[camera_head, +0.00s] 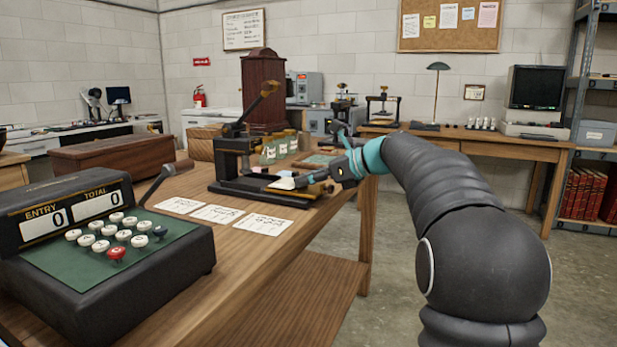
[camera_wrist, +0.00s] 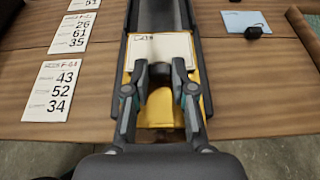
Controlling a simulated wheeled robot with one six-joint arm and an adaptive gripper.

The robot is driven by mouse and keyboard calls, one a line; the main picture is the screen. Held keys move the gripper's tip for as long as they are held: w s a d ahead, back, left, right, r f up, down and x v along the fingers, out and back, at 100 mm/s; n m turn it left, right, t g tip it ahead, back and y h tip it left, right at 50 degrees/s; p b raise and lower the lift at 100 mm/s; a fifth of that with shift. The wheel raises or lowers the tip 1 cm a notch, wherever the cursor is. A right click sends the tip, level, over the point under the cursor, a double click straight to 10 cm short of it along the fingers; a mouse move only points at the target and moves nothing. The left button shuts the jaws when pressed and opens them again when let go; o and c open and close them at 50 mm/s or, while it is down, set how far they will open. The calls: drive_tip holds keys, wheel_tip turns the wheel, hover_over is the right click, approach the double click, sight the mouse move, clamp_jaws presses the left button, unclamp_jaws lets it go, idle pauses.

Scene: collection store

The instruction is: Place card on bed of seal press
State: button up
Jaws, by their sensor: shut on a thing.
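The card (camera_wrist: 160,48), cream-white with dark print at its far edge, lies flat over the yellow bed (camera_wrist: 158,117) of the seal press in the wrist view. My gripper (camera_wrist: 160,78) is shut at the card's near edge, around a dark piece there. I cannot tell clearly how that piece joins the card. The black seal press (camera_head: 236,158), with its wooden-handled lever raised, stands on the table in the head view. There my gripper (camera_head: 325,176) is at the press's right end, with the white card (camera_head: 284,183) in front of it. Card and bed look very close; contact is unclear.
Several numbered cards (camera_head: 263,224) lie on the wooden table left of the press. A black adding machine (camera_head: 100,240) stands at the near left, a wooden box (camera_head: 112,155) behind it. A blue card with a dark knob (camera_wrist: 244,22) lies right of the press.

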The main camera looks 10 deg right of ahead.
drive_tip(key=o, duration=0.8)
drive_tip(key=shift+r, duration=0.15)
drive_tip(key=shift+r, duration=0.3)
drive_tip(key=p+v, duration=0.1)
drive_tip(key=v, duration=1.1)
drive_tip(key=shift+r, duration=0.1)
drive_tip(key=shift+s, duration=0.1)
